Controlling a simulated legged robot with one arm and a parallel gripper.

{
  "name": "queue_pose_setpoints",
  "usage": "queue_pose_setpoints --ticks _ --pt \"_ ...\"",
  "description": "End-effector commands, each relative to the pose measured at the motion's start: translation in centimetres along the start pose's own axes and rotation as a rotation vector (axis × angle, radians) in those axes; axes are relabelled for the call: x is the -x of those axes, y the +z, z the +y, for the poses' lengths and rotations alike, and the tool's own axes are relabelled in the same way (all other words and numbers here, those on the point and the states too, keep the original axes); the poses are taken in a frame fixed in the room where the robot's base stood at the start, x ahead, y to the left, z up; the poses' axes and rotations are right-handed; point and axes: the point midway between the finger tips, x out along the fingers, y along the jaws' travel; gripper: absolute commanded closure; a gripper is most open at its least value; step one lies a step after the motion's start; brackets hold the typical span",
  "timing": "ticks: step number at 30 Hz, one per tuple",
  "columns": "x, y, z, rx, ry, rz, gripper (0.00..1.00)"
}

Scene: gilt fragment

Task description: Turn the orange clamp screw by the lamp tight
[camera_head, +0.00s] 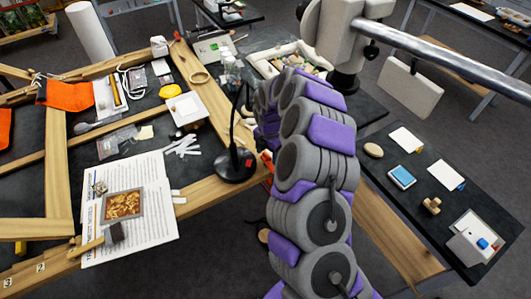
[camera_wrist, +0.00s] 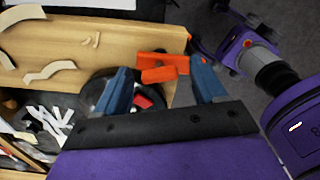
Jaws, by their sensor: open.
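The orange clamp (camera_wrist: 176,59) sits at the edge of a wooden board in the wrist view. A short orange piece, apparently its screw (camera_wrist: 159,75), shows just below its bar. My gripper (camera_wrist: 158,73) is open, with one blue finger to the left of the orange piece and one to the right; I cannot tell whether either touches it. The lamp's round black base (camera_wrist: 92,92) lies partly behind the left finger. In the head view the lamp base (camera_head: 236,166) stands left of my arm; my arm hides the gripper and most of the clamp there.
A wooden frame (camera_head: 205,200) runs under the lamp. A dark side table (camera_head: 415,180) with small items stands right of my arm.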

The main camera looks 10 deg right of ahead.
Motion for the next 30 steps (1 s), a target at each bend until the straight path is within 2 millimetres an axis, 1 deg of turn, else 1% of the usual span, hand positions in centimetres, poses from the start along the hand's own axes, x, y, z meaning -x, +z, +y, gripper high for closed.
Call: queue_pose_setpoints --ticks 2,11,19,23,30 --pt "0.0 -0.1 0.1 0.0 -0.001 -0.001 0.3" --pt "0.0 -1.1 0.7 0.001 -0.009 -0.009 0.58" --pt "0.1 -0.6 0.7 0.002 -0.001 -0.007 0.84" --pt "0.1 -0.3 0.7 0.001 0.002 -0.008 0.86" --pt "0.1 -0.4 0.7 0.001 0.001 -0.011 0.86"
